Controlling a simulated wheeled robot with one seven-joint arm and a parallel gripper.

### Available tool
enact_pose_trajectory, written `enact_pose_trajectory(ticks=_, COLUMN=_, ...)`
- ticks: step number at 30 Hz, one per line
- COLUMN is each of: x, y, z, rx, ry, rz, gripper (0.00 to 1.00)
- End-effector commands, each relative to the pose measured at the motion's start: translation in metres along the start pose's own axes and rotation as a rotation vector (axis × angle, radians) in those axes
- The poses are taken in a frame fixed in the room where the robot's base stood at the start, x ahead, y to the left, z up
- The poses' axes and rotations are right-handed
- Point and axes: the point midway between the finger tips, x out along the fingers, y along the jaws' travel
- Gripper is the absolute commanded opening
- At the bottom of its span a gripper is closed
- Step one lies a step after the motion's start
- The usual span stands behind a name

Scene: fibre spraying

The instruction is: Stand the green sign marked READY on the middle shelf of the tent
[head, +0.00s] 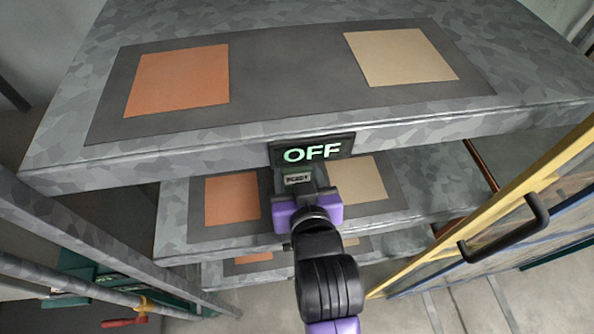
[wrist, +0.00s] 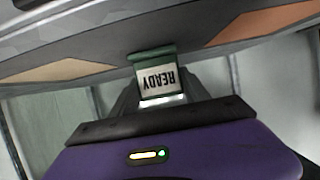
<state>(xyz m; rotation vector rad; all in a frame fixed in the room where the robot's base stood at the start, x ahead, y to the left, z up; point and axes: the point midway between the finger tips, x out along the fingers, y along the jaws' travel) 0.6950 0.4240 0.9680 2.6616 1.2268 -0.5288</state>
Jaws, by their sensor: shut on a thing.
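The green sign marked READY (wrist: 157,80) has a pale label, which appears upside down in the wrist view. In the head view the small sign (head: 297,179) is at the end of my gripper (head: 300,190), just below the front edge of the top shelf (head: 70,165). My gripper is shut on the sign; the fingers are partly hidden in both views. The middle shelf (head: 172,222) lies below the top one, with the sign and gripper over its central part. Whether the sign touches this shelf cannot be told.
A lit OFF display (head: 312,151) is on the top shelf's front edge, close above my gripper. Orange (head: 232,199) and tan (head: 358,180) panels lie on the middle shelf. A yellow-framed door (head: 490,215) with a black handle (head: 505,230) stands open at right.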

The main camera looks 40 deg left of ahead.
Motion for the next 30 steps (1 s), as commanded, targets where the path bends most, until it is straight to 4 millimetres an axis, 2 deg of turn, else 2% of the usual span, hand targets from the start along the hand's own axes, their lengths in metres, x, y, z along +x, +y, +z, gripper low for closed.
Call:
enact_pose_trajectory(ticks=3, x=0.001, y=0.000, z=0.003, rx=0.000, ry=0.000, rz=0.000, gripper=0.14)
enact_pose_trajectory(ticks=4, x=0.001, y=0.000, z=0.003, rx=0.000, ry=0.000, rz=0.000, gripper=0.58)
enact_pose_trajectory(ticks=7, x=0.001, y=0.000, z=0.002, rx=0.000, ry=0.000, rz=0.000, gripper=0.76)
enact_pose_trajectory(ticks=20, x=-0.005, y=0.000, z=0.000, rx=0.000, ry=0.000, rz=0.000, gripper=0.76)
enact_pose_trajectory(ticks=23, x=-0.019, y=0.000, z=0.000, rx=0.000, ry=0.001, rz=0.000, gripper=0.76)
enact_pose_trajectory(ticks=30, x=-0.069, y=0.000, z=0.001, rx=0.000, ry=0.000, rz=0.001, gripper=0.76)
